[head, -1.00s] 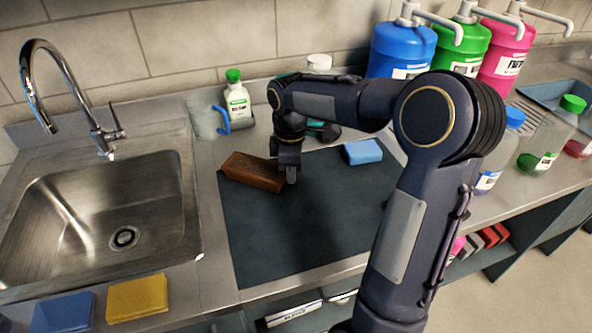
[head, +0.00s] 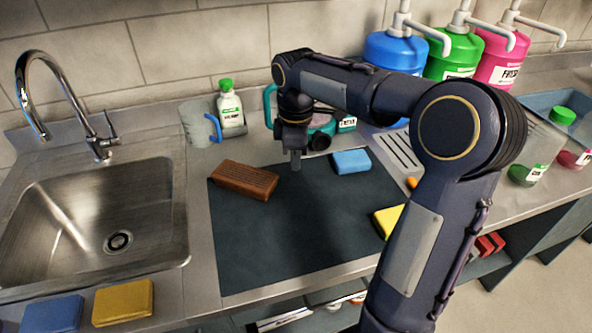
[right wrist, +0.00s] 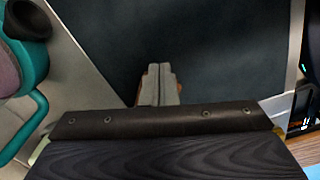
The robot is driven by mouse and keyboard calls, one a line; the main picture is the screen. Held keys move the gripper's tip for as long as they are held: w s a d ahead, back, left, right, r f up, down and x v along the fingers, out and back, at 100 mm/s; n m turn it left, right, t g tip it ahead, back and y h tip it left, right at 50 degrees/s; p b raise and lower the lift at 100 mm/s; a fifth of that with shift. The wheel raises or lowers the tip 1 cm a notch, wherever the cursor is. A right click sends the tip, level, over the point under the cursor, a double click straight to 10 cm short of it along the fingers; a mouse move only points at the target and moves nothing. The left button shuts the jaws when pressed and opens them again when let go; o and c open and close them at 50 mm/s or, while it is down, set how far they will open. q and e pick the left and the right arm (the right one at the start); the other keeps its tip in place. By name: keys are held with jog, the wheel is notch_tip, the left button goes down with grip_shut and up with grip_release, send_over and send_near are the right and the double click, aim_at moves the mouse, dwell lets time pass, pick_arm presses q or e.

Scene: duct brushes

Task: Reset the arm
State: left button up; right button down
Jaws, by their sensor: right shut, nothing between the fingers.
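My right gripper (head: 295,163) is shut and empty. It points down above the back part of the dark mat (head: 290,245), between a brown wooden brush block (head: 244,180) to its left and a blue sponge (head: 351,161) to its right, apart from both. In the right wrist view its closed fingers (right wrist: 159,84) show over the dark mat, with nothing between them. My left gripper is not in view.
A metal sink (head: 95,230) with a tap is on the left. Blue (head: 52,313) and yellow (head: 123,302) sponges lie at its front edge. Blue, green and pink pump jugs stand at the back right. A green-capped bottle (head: 231,108) and clear cup (head: 199,122) stand behind the mat.

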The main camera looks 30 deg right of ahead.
jog(key=s+a+r+m+t+y+p, duration=0.1)
jog(key=s+a+r+m+p, duration=0.15)
jog(key=s, duration=0.35)
jog(key=s+a+r+m+t+y+p, duration=0.1)
jog(key=s+a+r+m+t, duration=0.15)
jog(key=s, duration=0.35)
jog(key=s+a+f+m+t+y+p, duration=0.1)
jog(key=s+a+f+m+t, duration=0.1)
jog(key=s+a+m, duration=0.4)
jog(key=s+f+m, duration=0.1)
jog(key=s, duration=0.2)
jog(key=shift+a+f+y, duration=0.35)
jog(key=shift+f+y, duration=0.05)
